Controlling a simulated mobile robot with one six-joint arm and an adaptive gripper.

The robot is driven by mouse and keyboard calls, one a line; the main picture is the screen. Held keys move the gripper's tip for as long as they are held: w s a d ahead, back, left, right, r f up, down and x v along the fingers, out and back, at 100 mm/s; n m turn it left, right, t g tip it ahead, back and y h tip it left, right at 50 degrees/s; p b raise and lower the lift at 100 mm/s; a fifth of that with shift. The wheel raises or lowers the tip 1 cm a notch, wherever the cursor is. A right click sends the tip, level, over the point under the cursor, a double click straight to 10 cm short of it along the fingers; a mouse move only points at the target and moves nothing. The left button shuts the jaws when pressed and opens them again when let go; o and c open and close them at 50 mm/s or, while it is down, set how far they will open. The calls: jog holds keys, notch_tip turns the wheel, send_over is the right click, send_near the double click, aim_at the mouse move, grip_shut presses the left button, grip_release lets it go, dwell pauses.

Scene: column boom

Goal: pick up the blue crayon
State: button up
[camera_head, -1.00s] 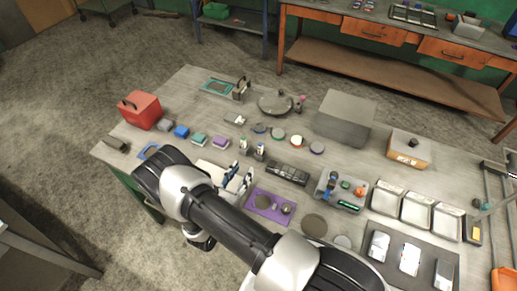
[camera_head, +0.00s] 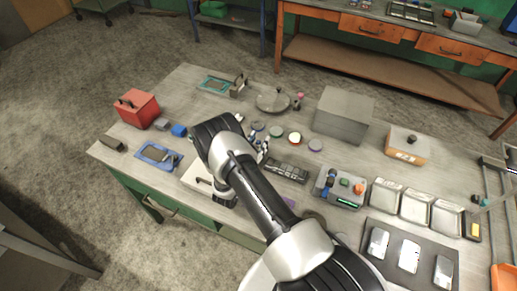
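I cannot make out a blue crayon for certain in the head view. A small blue item (camera_head: 331,178) lies in the grey tray (camera_head: 352,202) right of centre, but it is too small to identify. My arm reaches from the bottom right up across the middle of the table. My gripper cannot be made out; it seems hidden behind my arm's wrist end. Whether it holds anything does not show. Small dark and white items (camera_head: 263,148) stand just right of my wrist, partly covered by the arm.
A red box (camera_head: 137,107), a blue block (camera_head: 179,130) and a blue-framed tray (camera_head: 157,156) lie on the left. A black device (camera_head: 287,170), a large grey box (camera_head: 343,115) and an orange-fronted box (camera_head: 408,146) are to the right. Several metal trays (camera_head: 415,207) stand at right.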

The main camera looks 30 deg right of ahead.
jog(key=shift+w+d, duration=0.15)
jog(key=shift+c, duration=0.4)
grip_shut()
